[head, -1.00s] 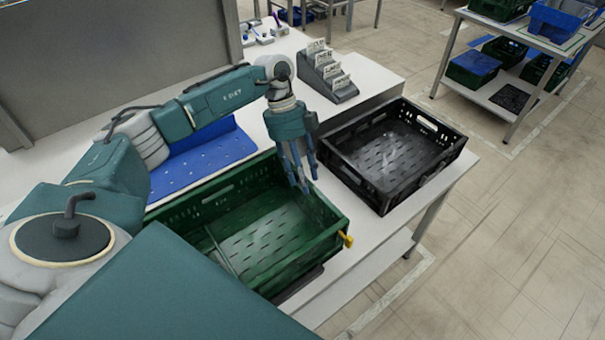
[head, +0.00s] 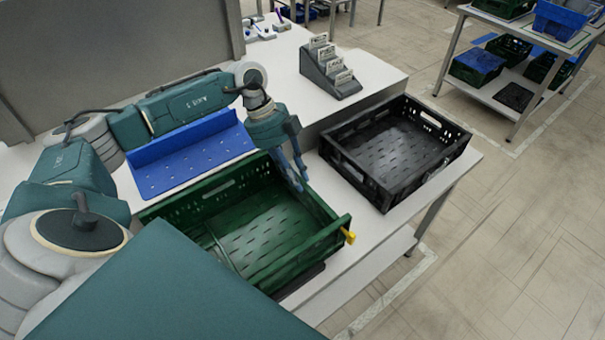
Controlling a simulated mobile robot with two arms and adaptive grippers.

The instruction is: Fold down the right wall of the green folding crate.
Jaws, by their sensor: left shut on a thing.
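The green folding crate (head: 228,184) stands on the white table with its visible walls upright. Its right wall (head: 322,213) stands up, running from the far corner to the near right corner. A yellow latch (head: 348,237) sticks out at that near corner. My left gripper (head: 296,178) points down at the right wall's top edge, near the far half, and is shut on the wall. The exact contact is partly hidden by the fingers. The crate's near left part is hidden behind my own body. My right gripper is not in view.
A black crate (head: 353,177) stands close to the right of the green crate. A grey card holder (head: 328,72) stands at the back. A shelf table (head: 520,28) with crates is at far right.

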